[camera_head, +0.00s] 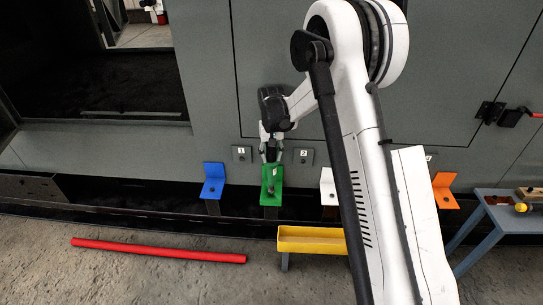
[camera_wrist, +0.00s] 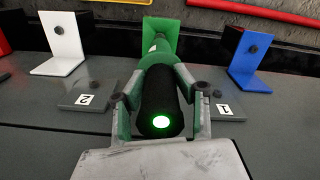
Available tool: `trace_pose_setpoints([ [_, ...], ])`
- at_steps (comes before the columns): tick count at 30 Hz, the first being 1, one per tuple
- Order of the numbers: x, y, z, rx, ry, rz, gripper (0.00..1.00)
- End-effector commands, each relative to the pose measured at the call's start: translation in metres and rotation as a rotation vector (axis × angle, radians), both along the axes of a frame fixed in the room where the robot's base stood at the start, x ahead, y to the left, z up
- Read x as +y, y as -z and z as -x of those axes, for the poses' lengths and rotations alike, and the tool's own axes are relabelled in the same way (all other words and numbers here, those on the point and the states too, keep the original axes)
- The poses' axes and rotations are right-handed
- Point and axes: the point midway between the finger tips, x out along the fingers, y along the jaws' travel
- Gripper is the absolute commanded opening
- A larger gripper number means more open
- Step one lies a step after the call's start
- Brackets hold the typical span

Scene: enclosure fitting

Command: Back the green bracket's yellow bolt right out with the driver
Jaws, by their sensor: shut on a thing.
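In the wrist view my gripper (camera_wrist: 160,102) is shut around the driver (camera_wrist: 158,88), a dark cylinder with a lit green end facing the camera. The driver's far end points at the green bracket. I cannot make out a yellow bolt there; the driver hides that spot in the wrist view.
A blue bracket (camera_head: 213,178) stands left, a white bracket (camera_head: 326,182) and an orange bracket (camera_head: 443,190) right. Plates numbered 1 (camera_head: 242,154) and 2 (camera_head: 303,157) flank my gripper. A yellow tray (camera_head: 310,245), red bar (camera_head: 158,249) and blue-grey stand (camera_head: 500,213) are in front.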

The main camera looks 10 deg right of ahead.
Motion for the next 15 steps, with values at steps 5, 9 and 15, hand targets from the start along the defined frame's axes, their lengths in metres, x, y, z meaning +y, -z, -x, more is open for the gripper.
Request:
trace_pose_setpoints([
  [5, 0.0002, 0.0015, 0.0003, -0.001, 0.0, 0.0, 0.0],
  [9, 0.0002, -0.0014, 0.0004, -0.001, 0.0, 0.0, 0.0],
  [15, 0.0002, -0.006, 0.0004, -0.001, 0.0, 0.0, 0.0],
])
